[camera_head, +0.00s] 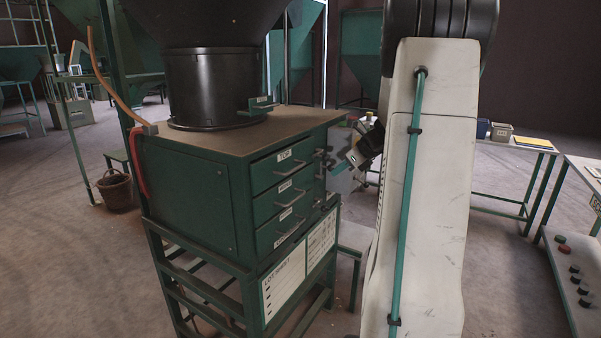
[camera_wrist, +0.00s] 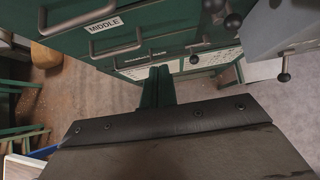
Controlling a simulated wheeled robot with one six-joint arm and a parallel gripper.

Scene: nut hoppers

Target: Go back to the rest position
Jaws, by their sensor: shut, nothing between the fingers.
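My gripper (camera_head: 352,158) is in front of the green drawer cabinet (camera_head: 190,190), to the right of its drawer fronts in the head view. In the wrist view its dark green fingers (camera_wrist: 157,85) are together and nothing shows between them. My white arm hides part of the wrist in the head view. The cabinet's top drawer (camera_head: 285,163), middle drawer (camera_head: 285,195) and bottom drawer (camera_head: 284,227) look shut. The middle drawer's label (camera_wrist: 104,22) and handle (camera_wrist: 116,42) show in the wrist view, close beyond the fingers.
A black hopper (camera_head: 212,85) stands on the cabinet. Dark ball-ended knobs (camera_wrist: 233,20) jut out near the gripper. A table (camera_head: 520,143) with a grey bin (camera_head: 501,132) stands at right, with a button panel (camera_head: 570,275) nearer. Open floor (camera_head: 500,270) lies between.

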